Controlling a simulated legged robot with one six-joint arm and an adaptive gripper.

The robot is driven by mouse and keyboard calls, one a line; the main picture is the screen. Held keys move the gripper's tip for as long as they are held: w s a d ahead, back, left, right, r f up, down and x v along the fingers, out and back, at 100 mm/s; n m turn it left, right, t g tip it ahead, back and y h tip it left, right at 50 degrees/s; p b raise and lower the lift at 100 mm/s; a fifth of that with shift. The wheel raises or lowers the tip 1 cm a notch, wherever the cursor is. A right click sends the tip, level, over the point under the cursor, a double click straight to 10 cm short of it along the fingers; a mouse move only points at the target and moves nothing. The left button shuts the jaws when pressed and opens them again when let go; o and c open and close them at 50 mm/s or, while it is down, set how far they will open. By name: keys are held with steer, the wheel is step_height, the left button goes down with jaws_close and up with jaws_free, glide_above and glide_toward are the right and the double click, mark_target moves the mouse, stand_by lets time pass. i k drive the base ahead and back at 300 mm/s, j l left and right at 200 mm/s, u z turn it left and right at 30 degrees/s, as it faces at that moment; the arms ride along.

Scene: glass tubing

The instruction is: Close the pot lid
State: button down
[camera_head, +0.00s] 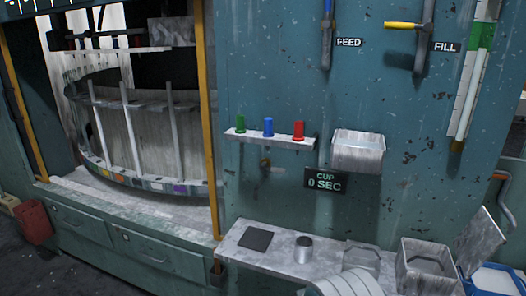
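An open-topped, square grey metal container (427,258), which looks like the pot, stands at the right end of the grey bench. A flat grey metal plate (482,240), which looks like its lid, stands tilted up at the container's right side. The container's mouth is uncovered. I cannot tell how the plate is joined to it. A pale ridged rounded part at the bottom edge may be part of my arm. My gripper's fingers are not in view.
The bench (283,262) also bears a dark square pad (255,239), a small metal cup (304,249) and a grey tray-like piece (361,257). A blue-lined tray (498,280) is at the lower right. Above are a shelf (270,138) with coloured pegs and a wall bin (358,151).

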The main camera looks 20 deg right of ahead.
mark_target(481, 238)
steer(key=k+l, duration=0.15)
steer(key=l, duration=0.25)
steer(key=k+l+u, duration=0.1)
steer(key=l, duration=0.3)
steer(key=k+l, duration=0.2)
steer(key=l, duration=0.15)
steer(key=k+l, duration=0.15)
steer(key=l, duration=0.25)
steer(key=k+l+u, duration=0.1)
steer(key=l, duration=0.25)
steer(key=k+l, duration=0.1)
steer(key=l, duration=0.95)
steer(key=j+u, duration=0.1)
steer(key=u, duration=0.2)
